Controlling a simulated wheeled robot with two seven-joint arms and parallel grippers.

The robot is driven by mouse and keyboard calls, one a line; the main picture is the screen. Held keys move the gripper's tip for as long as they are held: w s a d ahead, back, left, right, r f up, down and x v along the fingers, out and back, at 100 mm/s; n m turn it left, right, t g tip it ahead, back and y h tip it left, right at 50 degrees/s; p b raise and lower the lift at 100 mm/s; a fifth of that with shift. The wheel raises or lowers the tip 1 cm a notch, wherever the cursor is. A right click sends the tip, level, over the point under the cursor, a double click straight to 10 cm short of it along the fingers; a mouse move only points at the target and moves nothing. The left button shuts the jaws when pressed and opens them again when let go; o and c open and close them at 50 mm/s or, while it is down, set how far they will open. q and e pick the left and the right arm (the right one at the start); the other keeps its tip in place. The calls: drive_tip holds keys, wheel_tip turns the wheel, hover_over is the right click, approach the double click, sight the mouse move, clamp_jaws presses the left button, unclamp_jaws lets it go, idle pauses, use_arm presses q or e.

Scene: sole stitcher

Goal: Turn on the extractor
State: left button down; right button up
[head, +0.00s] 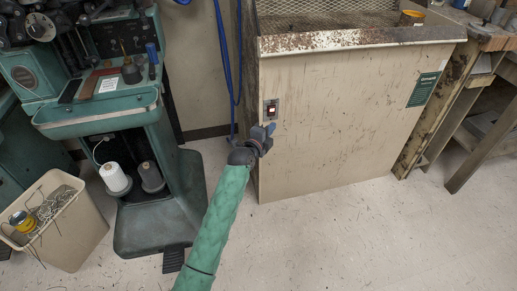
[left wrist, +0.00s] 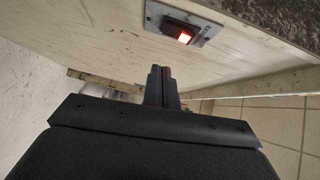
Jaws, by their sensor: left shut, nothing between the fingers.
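The extractor (head: 330,120) is a large beige cabinet with a rusty metal rim and a mesh top, in the middle right of the head view. In the left wrist view the switch (left wrist: 184,34) glows red at the top. My left gripper (head: 268,131) is shut and empty, just below the switch in the head view. In the left wrist view its closed fingers (left wrist: 161,84) appear below the switch, apart from it. My right gripper is not in view.
A green stitching machine (head: 100,110) with thread spools stands at left. A beige bin (head: 62,238) of scraps sits on the floor before it. A blue cord (head: 228,70) hangs left of the cabinet. A wooden bench (head: 480,110) stands at right. The front floor is mostly clear.

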use_arm(q)
drive_tip(key=f+v, duration=0.1)
drive_tip(key=v, duration=0.7)
drive_tip(key=shift+a+f, duration=0.2)
drive_tip(key=shift+f, duration=0.2)
drive_tip(key=shift+s, duration=0.15)
